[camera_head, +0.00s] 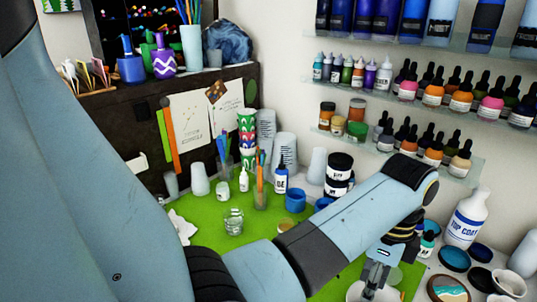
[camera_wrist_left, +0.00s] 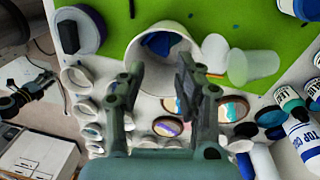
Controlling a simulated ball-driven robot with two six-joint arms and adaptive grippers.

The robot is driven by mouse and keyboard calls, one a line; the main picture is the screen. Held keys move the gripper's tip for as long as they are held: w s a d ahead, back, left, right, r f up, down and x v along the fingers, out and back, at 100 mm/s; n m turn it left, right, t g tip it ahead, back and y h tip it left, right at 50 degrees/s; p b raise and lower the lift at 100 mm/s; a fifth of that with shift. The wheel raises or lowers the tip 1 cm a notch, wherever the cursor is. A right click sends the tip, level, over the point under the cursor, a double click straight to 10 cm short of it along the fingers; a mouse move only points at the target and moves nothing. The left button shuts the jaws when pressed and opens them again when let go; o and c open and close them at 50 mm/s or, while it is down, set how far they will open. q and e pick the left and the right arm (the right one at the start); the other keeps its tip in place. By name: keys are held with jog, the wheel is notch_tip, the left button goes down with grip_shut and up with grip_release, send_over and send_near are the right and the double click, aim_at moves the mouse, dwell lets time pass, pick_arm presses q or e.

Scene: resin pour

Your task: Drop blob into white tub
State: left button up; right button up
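The white tub (camera_wrist_left: 199,55) lies below my left gripper (camera_wrist_left: 160,72) in the left wrist view, with a dark blue blob (camera_wrist_left: 160,42) inside it. In the head view the tub (camera_head: 354,291) is partly cut off at the bottom edge. My left gripper (camera_head: 374,284) points down over it there. Its two fingers are apart, with nothing visible between them. What looks like my right gripper (camera_wrist_left: 36,86) shows at the left edge of the left wrist view, small and dark; its finger state is unclear.
A translucent cup (camera_wrist_left: 250,65) stands beside the tub on the green mat (camera_head: 215,262). Round resin pieces (camera_wrist_left: 233,108) and several small cups (camera_wrist_left: 80,80) lie near the gripper. A top coat bottle (camera_head: 466,218) stands at the right. Bottles fill the wall shelves (camera_head: 440,100).

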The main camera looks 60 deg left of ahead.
pick_arm(q)
jog(key=r, duration=0.6)
jog(key=shift+w+a, duration=0.1)
jog(key=shift+w, duration=0.2)
jog(key=shift+f, duration=0.1)
